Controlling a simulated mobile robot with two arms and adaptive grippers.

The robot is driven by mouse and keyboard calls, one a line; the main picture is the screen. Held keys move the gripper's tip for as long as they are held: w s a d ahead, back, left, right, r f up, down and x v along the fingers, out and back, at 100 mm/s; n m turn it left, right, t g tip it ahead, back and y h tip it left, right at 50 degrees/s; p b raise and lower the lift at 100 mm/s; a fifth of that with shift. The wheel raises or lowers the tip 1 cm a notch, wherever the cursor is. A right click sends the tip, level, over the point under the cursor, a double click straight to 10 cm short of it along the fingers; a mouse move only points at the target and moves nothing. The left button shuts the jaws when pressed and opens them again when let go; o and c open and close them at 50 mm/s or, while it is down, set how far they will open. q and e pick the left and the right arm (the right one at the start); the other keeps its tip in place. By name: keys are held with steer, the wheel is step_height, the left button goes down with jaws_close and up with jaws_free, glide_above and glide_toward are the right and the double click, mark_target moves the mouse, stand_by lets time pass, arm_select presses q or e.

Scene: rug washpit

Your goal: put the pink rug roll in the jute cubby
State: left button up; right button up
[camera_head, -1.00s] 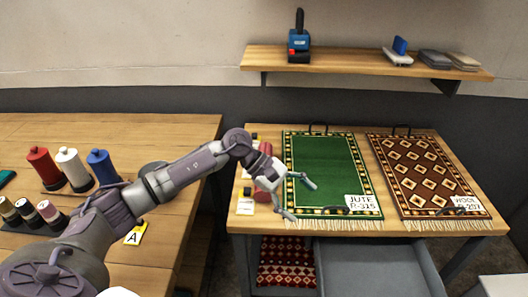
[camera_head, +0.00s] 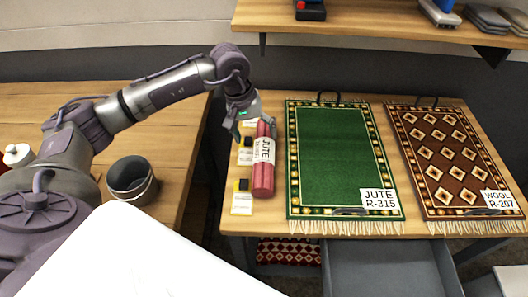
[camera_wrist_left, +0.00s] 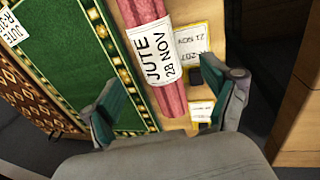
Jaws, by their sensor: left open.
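The pink rug roll (camera_head: 262,182) lies on the table along the left edge of the green rug, with a white tag reading JUTE, 28 NOV. It also shows in the left wrist view (camera_wrist_left: 173,99). My left gripper (camera_head: 254,127) is open over the roll's far part, one finger to each side of it in the head view. In the left wrist view its fingers (camera_wrist_left: 163,100) are apart with the roll between them in the picture; contact cannot be told. I cannot tell which compartment is the jute cubby. My right gripper is not in view.
The green rug (camera_head: 335,150), tagged JUTE R-315, and the brown diamond rug (camera_head: 445,150), tagged WOOL, lie flat to the right. Yellow-edged cards (camera_head: 242,203) lie left of the roll. A grey drawer (camera_head: 385,265) stands open below. A dark cup (camera_head: 132,180) stands on the left table.

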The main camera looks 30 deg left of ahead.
mark_target(262, 147)
arm_select(q)
steer(key=shift+x, duration=1.2)
steer(key=shift+w+d+f+p, duration=0.15)
steer(key=shift+f+p, duration=0.15)
steer(key=shift+f, duration=0.2)
steer(key=p+x, duration=0.1)
steer(key=x, duration=0.3)
steer(key=shift+d+f, duration=0.15)
steer(key=shift+f, duration=0.05)
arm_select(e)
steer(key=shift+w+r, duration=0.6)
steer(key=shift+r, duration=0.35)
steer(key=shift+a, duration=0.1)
arm_select(q)
steer(key=c, duration=0.5)
steer(key=shift+w, duration=0.1)
steer(key=c, duration=0.9)
steer(key=shift+r, duration=0.1)
steer(key=shift+c, duration=0.2)
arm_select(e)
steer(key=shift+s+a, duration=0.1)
arm_select(q)
steer(key=shift+r, duration=0.1)
